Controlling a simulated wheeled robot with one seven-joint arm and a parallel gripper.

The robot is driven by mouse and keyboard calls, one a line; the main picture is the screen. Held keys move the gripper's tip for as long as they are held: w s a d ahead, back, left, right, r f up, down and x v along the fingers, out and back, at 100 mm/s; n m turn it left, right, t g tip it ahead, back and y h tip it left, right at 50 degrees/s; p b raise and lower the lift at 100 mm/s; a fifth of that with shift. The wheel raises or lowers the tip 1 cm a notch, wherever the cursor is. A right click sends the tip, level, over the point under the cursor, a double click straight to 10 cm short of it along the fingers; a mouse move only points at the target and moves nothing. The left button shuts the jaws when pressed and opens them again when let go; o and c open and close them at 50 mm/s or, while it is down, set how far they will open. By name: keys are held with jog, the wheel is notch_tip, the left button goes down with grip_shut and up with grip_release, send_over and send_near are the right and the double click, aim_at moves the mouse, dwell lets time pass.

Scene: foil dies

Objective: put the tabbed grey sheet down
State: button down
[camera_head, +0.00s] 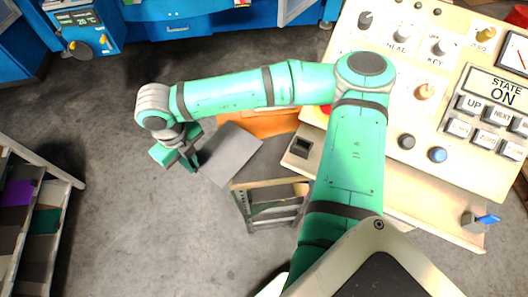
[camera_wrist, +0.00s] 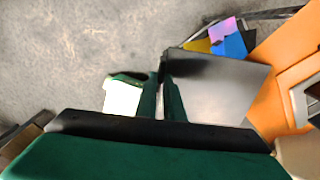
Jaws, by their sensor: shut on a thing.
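The grey sheet (camera_head: 230,153) is flat and roughly square. It hangs in the air to the right of my gripper (camera_head: 189,162), above the grey floor and beside the bench. My gripper is shut on the sheet near its left edge. In the wrist view, the sheet (camera_wrist: 222,90) extends right from my gripper's fingers (camera_wrist: 162,92), dark along its far edge. A pale patch shows left of the fingers; I cannot tell whether it is the sheet's tab. The fingers hide the gripped edge.
An orange surface (camera_head: 265,123) lies behind and right of the sheet. A metal-framed stand (camera_head: 270,207) is below it. A rack (camera_head: 40,220) with coloured sheets stands at the left. A control panel (camera_head: 425,110) fills the right. Pink, blue and yellow pieces (camera_wrist: 228,38) show in the wrist view.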

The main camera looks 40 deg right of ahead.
send_over(240, 166)
jog(key=shift+s+d, duration=0.35)
jog(key=shift+d, duration=0.2)
jog(key=shift+s+d, duration=0.3)
jog(key=shift+d, duration=0.2)
jog(key=shift+s+d+f, duration=0.1)
jog(key=shift+d+f, duration=0.2)
jog(key=shift+f, duration=0.35)
jog(key=shift+s+f, duration=0.1)
jog(key=shift+f, duration=0.05)
jog(key=c, duration=2.2)
grip_release()
jog(key=o, duration=0.3)
jog(key=shift+o, duration=0.2)
